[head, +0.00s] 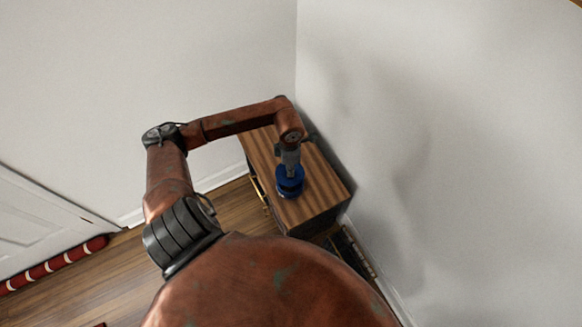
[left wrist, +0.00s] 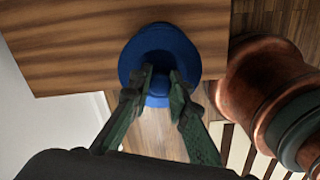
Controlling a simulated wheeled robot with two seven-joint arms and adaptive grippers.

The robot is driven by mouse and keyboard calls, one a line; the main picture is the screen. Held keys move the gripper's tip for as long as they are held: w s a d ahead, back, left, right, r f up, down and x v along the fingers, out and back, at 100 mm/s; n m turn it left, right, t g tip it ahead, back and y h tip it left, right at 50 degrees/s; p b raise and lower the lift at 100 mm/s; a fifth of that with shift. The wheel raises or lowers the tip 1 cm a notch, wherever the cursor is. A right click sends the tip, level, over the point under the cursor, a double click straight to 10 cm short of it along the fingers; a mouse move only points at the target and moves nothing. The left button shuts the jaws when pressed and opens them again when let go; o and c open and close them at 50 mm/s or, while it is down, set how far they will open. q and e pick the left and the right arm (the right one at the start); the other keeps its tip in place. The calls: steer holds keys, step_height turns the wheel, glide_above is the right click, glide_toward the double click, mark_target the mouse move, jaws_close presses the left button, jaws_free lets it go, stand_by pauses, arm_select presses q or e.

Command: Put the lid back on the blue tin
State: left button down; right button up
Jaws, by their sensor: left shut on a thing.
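The blue tin (head: 290,189) stands on the wooden cabinet top (head: 315,180). My left gripper (head: 290,168) reaches down over it from above. In the left wrist view the gripper's two fingers (left wrist: 160,76) are shut on the knob of the round blue lid (left wrist: 158,38). The lid is right at the top of the tin and hides most of it from the wrist. I cannot tell whether the lid is seated or slightly above the rim. My right gripper is not in view.
White walls meet in a corner (head: 296,60) behind the cabinet, and the right wall runs close beside it. A white door (head: 35,220) and a red striped roll (head: 55,264) lie to the left. Wooden floor (head: 225,215) is clear left of the cabinet.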

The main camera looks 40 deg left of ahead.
arm_select(q)
step_height(320, 180, down, 3)
steer(key=shift+b, duration=0.7)
steer(key=shift+f, duration=0.35)
steer(key=shift+f+b, duration=0.45)
steer(key=shift+b, duration=0.05)
steer(key=shift+f+b, duration=0.35)
steer(key=shift+f, duration=0.25)
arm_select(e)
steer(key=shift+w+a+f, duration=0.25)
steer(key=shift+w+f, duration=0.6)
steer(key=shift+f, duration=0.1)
arm_select(q)
steer(key=shift+f, duration=0.15)
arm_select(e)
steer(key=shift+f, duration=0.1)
arm_select(q)
steer(key=c, duration=1.7)
jaws_free()
steer(key=shift+c, duration=0.2)
steer(key=shift+o, duration=0.7)
steer(key=o, duration=0.3)
